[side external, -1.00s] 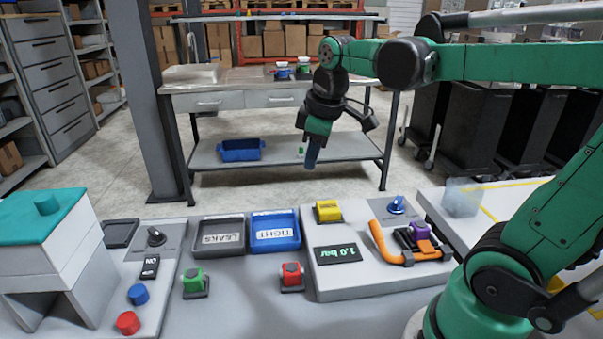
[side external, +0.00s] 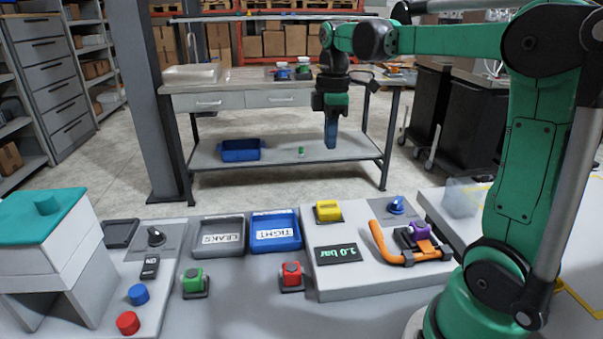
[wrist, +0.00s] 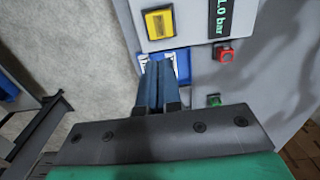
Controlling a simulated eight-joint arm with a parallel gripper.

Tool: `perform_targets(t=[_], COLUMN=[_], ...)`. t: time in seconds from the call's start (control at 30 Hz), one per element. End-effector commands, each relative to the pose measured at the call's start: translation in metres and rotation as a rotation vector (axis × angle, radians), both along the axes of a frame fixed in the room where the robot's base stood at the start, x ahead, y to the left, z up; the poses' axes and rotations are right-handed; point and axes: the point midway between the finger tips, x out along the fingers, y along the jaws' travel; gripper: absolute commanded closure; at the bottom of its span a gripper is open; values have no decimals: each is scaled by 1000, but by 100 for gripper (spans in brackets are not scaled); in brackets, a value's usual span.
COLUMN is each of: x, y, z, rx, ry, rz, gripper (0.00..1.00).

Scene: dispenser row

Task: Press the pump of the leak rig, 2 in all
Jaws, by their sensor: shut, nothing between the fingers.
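The leak rig is a light grey panel (side external: 345,284) at the right of the bench. It carries a yellow push block (side external: 328,211), probably its pump, a dark display (side external: 338,254) reading 1.0 bar, a blue knob (side external: 396,206), and an orange pipe (side external: 379,241) beside a purple-topped part (side external: 422,230). My gripper (side external: 331,146) is shut and empty, pointing down in the air well above the bench. In the wrist view its fingertips (wrist: 160,65) cover part of the blue tray, and the yellow block (wrist: 159,23) shows just beyond them. Nothing touches the yellow block.
A grey LEAKS tray (side external: 218,252) and a blue TIGHT tray (side external: 277,247) sit left of the rig. A green button (side external: 193,281) and a red button (side external: 292,275) stand in front. A teal-topped box (side external: 45,255) is at far left.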

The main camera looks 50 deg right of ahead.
Motion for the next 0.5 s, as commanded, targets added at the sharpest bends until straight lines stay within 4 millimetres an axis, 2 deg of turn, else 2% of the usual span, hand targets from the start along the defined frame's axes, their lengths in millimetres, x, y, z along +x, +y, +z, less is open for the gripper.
perform_targets(t=[0.5], x=[0], y=[0], z=[-93], rx=[-1], ry=[-1], rz=[-1], gripper=[100])
